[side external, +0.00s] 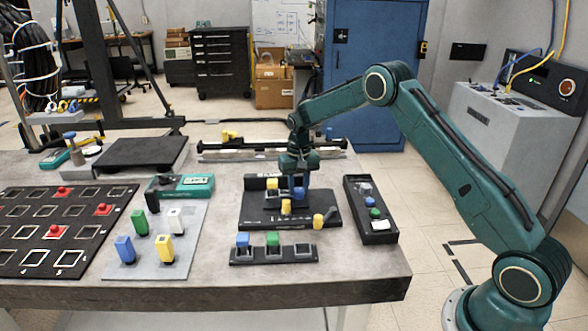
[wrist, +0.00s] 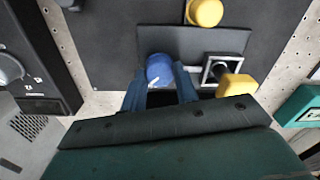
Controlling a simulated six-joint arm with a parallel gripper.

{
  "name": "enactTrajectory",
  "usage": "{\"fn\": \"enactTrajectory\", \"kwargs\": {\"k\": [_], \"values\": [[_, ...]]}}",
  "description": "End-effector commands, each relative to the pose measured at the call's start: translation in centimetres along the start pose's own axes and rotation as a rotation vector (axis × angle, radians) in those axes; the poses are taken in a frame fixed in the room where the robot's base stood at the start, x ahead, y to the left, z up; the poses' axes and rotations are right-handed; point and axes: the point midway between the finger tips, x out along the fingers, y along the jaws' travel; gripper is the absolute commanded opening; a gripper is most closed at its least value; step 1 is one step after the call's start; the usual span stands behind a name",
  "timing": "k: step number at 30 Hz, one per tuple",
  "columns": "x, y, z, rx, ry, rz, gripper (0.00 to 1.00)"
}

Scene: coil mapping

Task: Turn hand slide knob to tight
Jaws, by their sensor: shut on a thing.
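A round blue knob (wrist: 158,68) with a small white mark stands on a dark plate of the black board (wrist: 110,40) in the wrist view. My gripper (wrist: 160,78) is shut on this knob, one blue finger on each side. In the side view my gripper (side external: 297,181) points down over the black board (side external: 262,213), with blue (side external: 299,193) showing at its tip. I take the gripped knob to be the hand slide knob; no label naming it is readable. The direction of its mark relative to tight cannot be told.
A yellow knob (wrist: 205,12) and a yellow block (wrist: 236,87) beside a square metal frame stand close to my gripper. A black tray (side external: 371,212) lies right of the board, a low rack (side external: 272,254) in front. A grey plate (side external: 150,252) with coloured blocks stands left.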

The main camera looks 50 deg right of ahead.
Motion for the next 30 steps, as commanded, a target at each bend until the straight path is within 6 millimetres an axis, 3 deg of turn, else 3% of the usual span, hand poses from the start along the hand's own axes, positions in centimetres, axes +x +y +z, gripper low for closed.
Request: {"fn": "enactTrajectory", "kwargs": {"k": [1,4,19,30], "values": [[-0.1,-0.1,0.0,-0.002,-0.001,-0.001,0.34],[-0.1,-0.1,0.0,-0.002,0.000,-0.001,0.52],[-0.8,0.0,0.0,-0.001,0.001,0.000,0.52],[-5.6,-0.1,-0.1,-0.001,0.004,-0.001,0.52]]}}
